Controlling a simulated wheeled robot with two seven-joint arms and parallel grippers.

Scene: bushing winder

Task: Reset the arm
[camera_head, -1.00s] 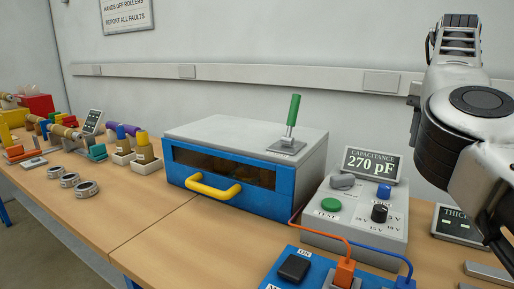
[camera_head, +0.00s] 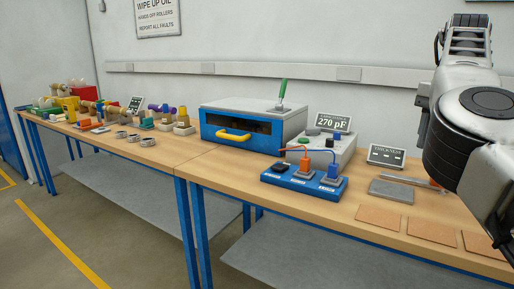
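My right arm (camera_head: 475,130) shows at the right edge of the head view, its links raised and folded in front of the wall. Its gripper is outside the picture. My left arm and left gripper are not in view. No held object is visible.
A wooden bench (camera_head: 345,209) with blue legs carries a blue-fronted oven (camera_head: 240,132) with a yellow handle, a capacitance meter (camera_head: 333,149) reading 270 pF, a blue test block (camera_head: 303,181) with orange and blue leads, and brown sheets (camera_head: 375,217). The floor (camera_head: 120,235) in front is clear.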

